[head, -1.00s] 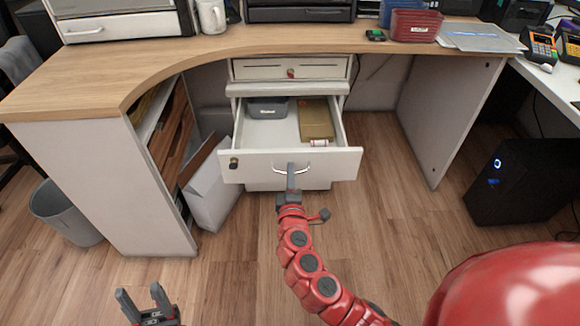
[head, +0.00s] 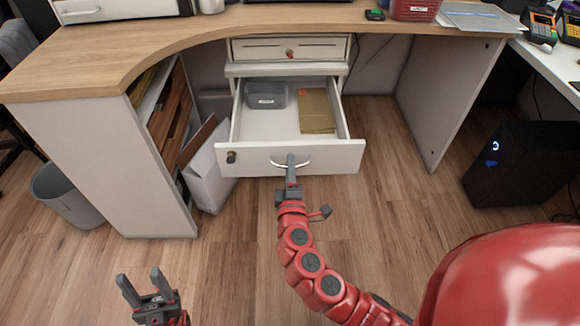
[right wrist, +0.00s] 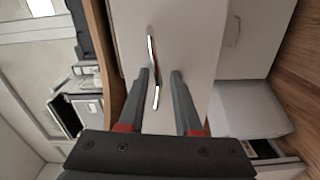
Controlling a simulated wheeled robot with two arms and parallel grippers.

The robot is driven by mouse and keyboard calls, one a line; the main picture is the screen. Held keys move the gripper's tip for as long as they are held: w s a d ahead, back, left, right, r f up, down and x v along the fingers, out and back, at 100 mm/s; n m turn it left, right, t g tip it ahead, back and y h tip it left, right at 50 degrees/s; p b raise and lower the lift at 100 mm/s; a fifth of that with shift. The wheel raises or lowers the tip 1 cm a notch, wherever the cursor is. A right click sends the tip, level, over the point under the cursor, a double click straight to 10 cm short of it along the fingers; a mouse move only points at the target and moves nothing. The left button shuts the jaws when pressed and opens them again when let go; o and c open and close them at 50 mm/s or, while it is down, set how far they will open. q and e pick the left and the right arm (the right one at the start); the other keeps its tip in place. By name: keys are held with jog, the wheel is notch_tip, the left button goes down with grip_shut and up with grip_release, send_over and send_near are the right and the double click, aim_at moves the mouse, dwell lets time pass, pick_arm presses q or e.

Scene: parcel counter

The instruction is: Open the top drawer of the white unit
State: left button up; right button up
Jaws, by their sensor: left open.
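The white unit (head: 290,69) stands under the wooden desk. Its drawer (head: 235,163) is pulled out toward me, showing its inside. A grey container (head: 265,96) and a tan folder or packet (head: 317,111) lie in it. My right gripper (head: 291,168) is at the curved metal handle (head: 304,164) of this drawer. My left gripper (head: 142,286) is open and empty, low at the left, away from the unit.
A white box (head: 212,172) stands left of the unit, beside the desk's side panel (head: 115,160). A grey bin (head: 68,197) and a black computer (head: 520,165) stand farther out. The floor before the drawer is clear.

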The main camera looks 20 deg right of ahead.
jog(key=shift+o, duration=0.2)
jog(key=v, duration=1.7)
jog(key=shift+s, duration=0.2)
jog(key=shift+r, duration=0.1)
